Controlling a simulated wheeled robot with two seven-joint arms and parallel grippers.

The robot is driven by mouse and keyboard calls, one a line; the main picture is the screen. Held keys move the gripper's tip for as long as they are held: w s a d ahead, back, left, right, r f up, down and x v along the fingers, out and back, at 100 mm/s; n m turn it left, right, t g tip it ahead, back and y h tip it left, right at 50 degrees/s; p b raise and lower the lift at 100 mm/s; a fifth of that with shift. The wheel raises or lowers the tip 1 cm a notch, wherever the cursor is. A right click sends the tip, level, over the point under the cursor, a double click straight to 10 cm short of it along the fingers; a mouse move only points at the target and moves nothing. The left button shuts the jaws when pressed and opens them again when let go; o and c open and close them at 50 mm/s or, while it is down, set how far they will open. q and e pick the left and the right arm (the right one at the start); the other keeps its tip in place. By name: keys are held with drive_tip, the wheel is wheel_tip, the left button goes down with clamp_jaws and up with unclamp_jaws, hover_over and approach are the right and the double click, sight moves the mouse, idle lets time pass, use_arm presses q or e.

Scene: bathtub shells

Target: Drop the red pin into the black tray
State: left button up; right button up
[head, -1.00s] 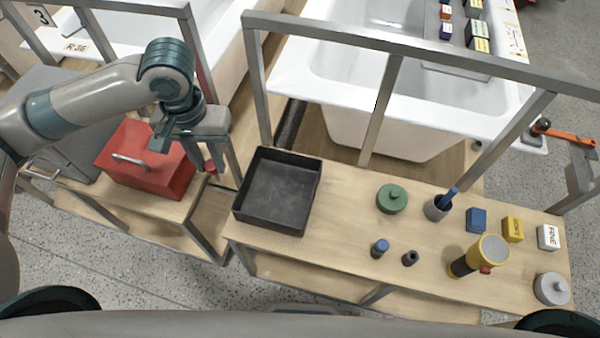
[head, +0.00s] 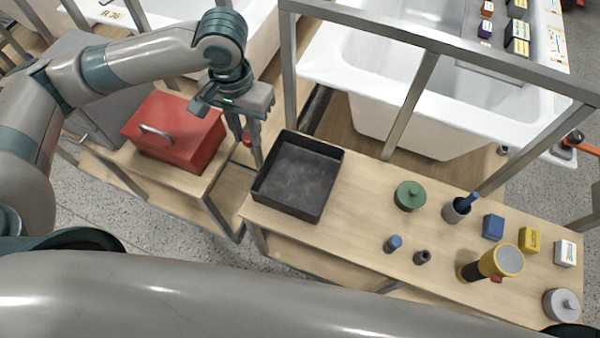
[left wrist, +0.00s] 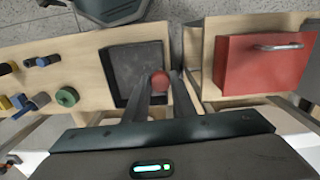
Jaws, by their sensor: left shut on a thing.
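The red pin (head: 247,138) is held between the fingers of my left gripper (head: 248,150), in the air just left of the black tray in the head view. In the left wrist view the red pin (left wrist: 161,80) shows as a rounded end between the fingertips (left wrist: 160,88), overlapping the tray's right side; the fingers hide part of it. The black tray (head: 300,177) is square, low-walled and empty, on the left end of the wooden bench. It also shows in the left wrist view (left wrist: 130,62). My right gripper is not in view.
A red toolbox (head: 178,135) stands on a bench to the left, past a gap. A grey metal frame (head: 418,95) rises behind the tray bench. A green lidded pot (head: 409,195), a yellow-and-black torch (head: 490,263) and several small items stand right of the tray.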

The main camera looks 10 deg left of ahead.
use_arm(q)
drive_tip(key=shift+w+d+m+p, duration=0.35)
drive_tip(key=shift+d+m+p, duration=0.25)
drive_tip(key=shift+m, duration=0.4)
drive_tip(key=w+d+f+m+p, duration=0.1)
drive_tip(key=d+f+m+p, duration=0.2)
drive_tip(key=m, duration=0.6)
drive_tip(key=w+d+f+m+p, duration=0.1)
drive_tip(key=d+f+m+p, duration=0.2)
drive_tip(key=m, duration=0.7)
drive_tip(key=d+p, duration=0.2)
drive_tip(key=p, duration=0.1)
drive_tip(key=shift+w+d+f, duration=0.2)
drive_tip(key=shift+w+d, duration=0.05)
drive_tip(key=shift+w, duration=0.1)
wheel_tip(320, 180, down, 6)
drive_tip(key=b, duration=0.6)
drive_tip(key=o, duration=1.1)
